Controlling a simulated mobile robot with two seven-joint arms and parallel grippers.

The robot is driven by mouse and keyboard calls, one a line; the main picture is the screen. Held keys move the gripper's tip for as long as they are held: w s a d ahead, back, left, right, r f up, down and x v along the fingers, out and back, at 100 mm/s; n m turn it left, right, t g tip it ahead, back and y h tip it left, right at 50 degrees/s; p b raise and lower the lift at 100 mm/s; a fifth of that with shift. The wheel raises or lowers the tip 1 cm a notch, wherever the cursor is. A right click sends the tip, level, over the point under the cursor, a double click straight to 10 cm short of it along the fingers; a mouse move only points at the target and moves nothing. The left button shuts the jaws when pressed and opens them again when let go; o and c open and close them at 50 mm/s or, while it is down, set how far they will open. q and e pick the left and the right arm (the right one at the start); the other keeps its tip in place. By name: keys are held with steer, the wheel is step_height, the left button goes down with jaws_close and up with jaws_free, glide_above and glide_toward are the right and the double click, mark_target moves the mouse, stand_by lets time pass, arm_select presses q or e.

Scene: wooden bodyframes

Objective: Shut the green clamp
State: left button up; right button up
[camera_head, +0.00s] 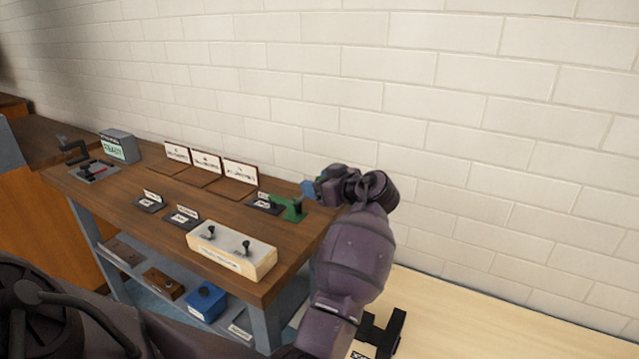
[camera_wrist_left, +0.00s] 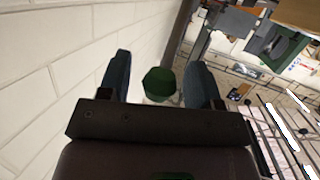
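The green clamp (camera_head: 291,208) is at the right end of the wooden workbench, beside a small dark label plate. My left gripper (camera_head: 314,189) is just right of it and above the bench, partly covering that area. In the left wrist view, the two blue-grey fingers (camera_wrist_left: 158,72) are apart, with a rounded dark green end (camera_wrist_left: 159,84) between them. It looks like part of the clamp, with gaps on both sides. Whether a finger touches it I cannot tell. My right gripper is not in view.
A blue box (camera_head: 206,301) sits on the lower shelf. A brick wall (camera_head: 480,140) stands close behind.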

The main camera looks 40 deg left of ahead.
arm_select(q)
steer(key=shift+d+r, duration=0.1)
steer(key=shift+d, duration=0.5)
steer(key=v, duration=0.9)
steer(key=shift+d+p, duration=0.35)
steer(key=shift+p, duration=0.1)
steer(key=shift+r, duration=0.1)
